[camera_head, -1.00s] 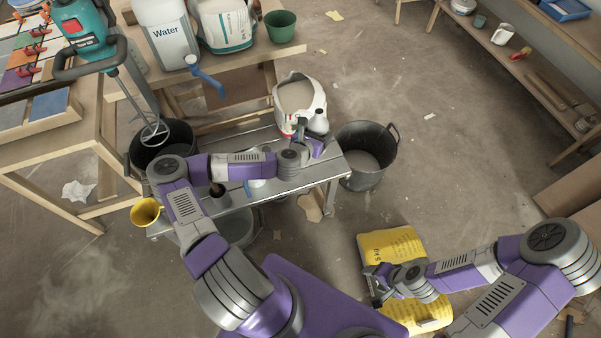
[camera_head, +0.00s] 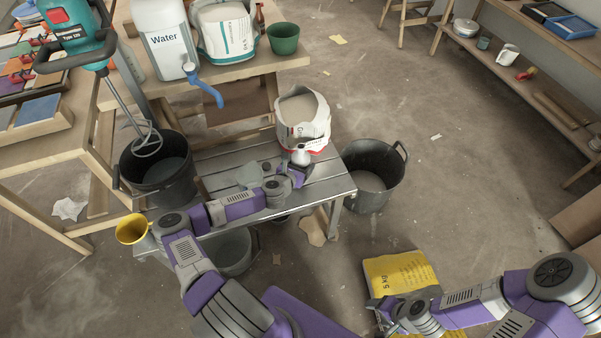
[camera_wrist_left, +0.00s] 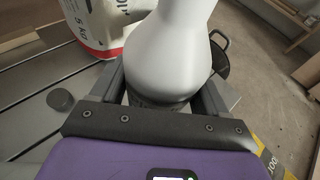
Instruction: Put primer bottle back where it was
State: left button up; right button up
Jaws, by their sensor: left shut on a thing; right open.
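The primer bottle is white with a narrowing top. In the head view it (camera_head: 300,155) is over the right end of the grey slatted bench (camera_head: 328,186), just in front of the open powder bag (camera_head: 312,130). My left gripper (camera_head: 297,172) is shut on it. In the left wrist view the bottle (camera_wrist_left: 168,50) stands between both fingers; its darker lower part is partly hidden. I cannot tell whether its base touches the bench. My right gripper (camera_head: 378,312) is open and empty near the yellow bag (camera_head: 398,272) at lower right.
A black bucket (camera_head: 398,180) stands right of the bench. Another dark bucket (camera_head: 178,185), with a mixer (camera_head: 85,50) above it, stands at the left. A yellow cup (camera_head: 131,229) is at the bench's left end. A dark round cap-like object (camera_wrist_left: 60,99) lies on the bench.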

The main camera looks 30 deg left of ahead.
pick_arm(q)
notch_tip(320, 180, down, 3)
jog(key=shift+f+b, duration=0.15)
jog(key=shift+b, duration=0.35)
jog(key=o, duration=1.6)
jog(key=shift+c, duration=0.2)
